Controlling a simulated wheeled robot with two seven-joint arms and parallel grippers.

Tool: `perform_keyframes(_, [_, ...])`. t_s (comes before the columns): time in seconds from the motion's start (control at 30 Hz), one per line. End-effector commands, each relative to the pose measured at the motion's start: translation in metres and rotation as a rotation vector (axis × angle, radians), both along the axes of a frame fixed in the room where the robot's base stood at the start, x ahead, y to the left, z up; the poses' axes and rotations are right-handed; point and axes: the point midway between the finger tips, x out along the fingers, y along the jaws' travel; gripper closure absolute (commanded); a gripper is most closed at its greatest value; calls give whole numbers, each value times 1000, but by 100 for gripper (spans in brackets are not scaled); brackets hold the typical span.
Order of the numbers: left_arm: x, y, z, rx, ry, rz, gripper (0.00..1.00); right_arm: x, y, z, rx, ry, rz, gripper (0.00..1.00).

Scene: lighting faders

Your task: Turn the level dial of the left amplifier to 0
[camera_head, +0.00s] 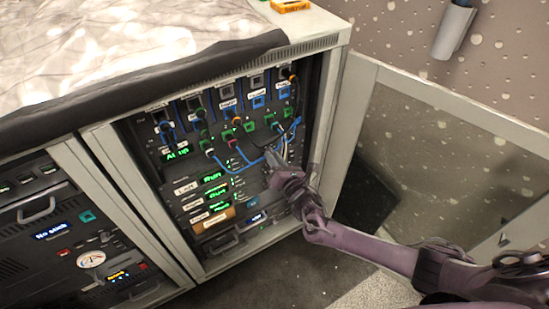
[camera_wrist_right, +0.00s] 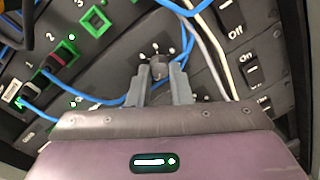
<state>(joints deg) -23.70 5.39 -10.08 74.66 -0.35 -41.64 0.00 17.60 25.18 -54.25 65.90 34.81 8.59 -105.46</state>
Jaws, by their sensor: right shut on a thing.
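My right gripper (camera_head: 268,158) reaches in from the right to the front of the open rack. In the right wrist view its two grey fingers (camera_wrist_right: 159,75) are shut on a small dark round dial (camera_wrist_right: 160,66), one finger on each side. White marks fan out around the dial's upper side; its exact setting is too small to read. In the head view the gripper hides the dial. A label that seems to read "Left" (camera_head: 185,187) is on the rack panel to the left of the gripper, beside green-lit displays (camera_head: 212,177). My left gripper is not in view.
Blue cables (camera_head: 232,168) loop across the panel close to my right gripper, and white cables (camera_wrist_right: 212,45) run beside the dial. Switches (camera_wrist_right: 230,15) marked On and Off sit to the right. The rack's glass door (camera_head: 440,150) stands open at right. Another rack (camera_head: 70,240) stands at left.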

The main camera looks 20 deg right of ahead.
Motion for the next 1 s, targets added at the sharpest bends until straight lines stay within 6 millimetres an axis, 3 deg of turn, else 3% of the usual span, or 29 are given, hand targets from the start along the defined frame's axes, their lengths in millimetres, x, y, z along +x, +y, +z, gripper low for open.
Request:
perform_keyframes(0.63, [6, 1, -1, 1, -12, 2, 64, -1, 1, -2, -49, -10, 1, 100])
perform_keyframes(0.67, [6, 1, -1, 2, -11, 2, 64, -1, 1, -2, -49, -10, 1, 79])
perform_keyframes(0.8, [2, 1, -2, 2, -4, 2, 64, -1, 1, -2, -49, -10, 1, 61])
perform_keyframes(1.0, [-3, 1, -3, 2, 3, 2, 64, 0, 0, -1, -48, -12, 1, 60])
